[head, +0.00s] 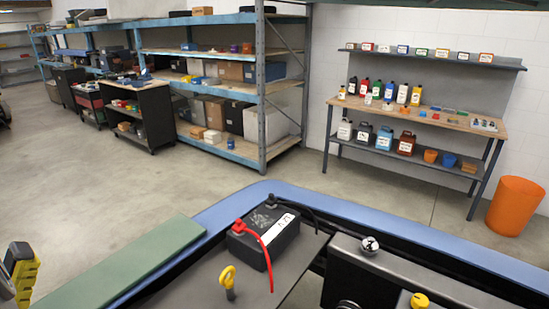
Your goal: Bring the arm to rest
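My gripper is not visible in the head view, and I cannot see what it holds, if anything. A yellow and black object (22,276) is cut off at the lower left edge; I cannot tell what it is. In front of me is an open engine bay with a blue body edge (330,204). A black battery (272,236) with a red terminal cover and red cable sits in it. A yellow-handled dipstick (228,280) stands nearer, and a yellow cap (419,300) shows at the bottom edge.
A green mat (125,262) lies over the left blue edge. Behind are a blue-framed shelf rack (262,95), a dark cart (150,110), and a workbench (430,118) with bottles. An orange bin (515,206) stands at right. The concrete floor (90,185) between is clear.

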